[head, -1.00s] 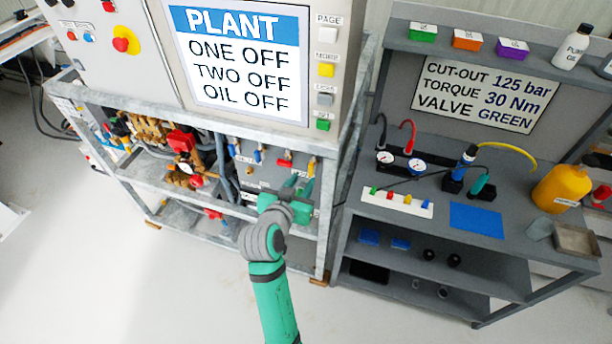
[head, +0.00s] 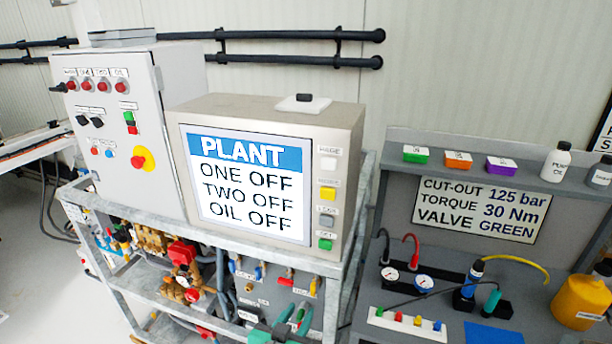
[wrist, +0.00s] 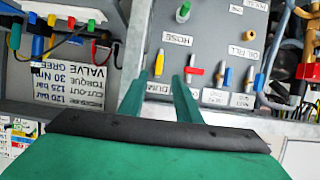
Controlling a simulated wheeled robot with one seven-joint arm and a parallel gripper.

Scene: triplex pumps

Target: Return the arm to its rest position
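My gripper (head: 290,318) is green and shows at the bottom edge of the head view, in front of the valve panel under the plant screen. The rest of my arm is below the frame. In the wrist view my gripper (wrist: 160,76) has its two green fingers apart, with nothing seen between them. The fingertips point at the grey valve panel (wrist: 208,40), near a yellow handle (wrist: 159,63) and a red handle (wrist: 194,71). I cannot tell the exact gap to the handles.
The plant screen (head: 250,185) reads ONE OFF, TWO OFF, OIL OFF. A metal frame (head: 345,240) surrounds the pumps and valves. A grey bench (head: 400,310) with gauges, a blue-black tool (head: 467,285) and a yellow jug (head: 580,300) stands to the right.

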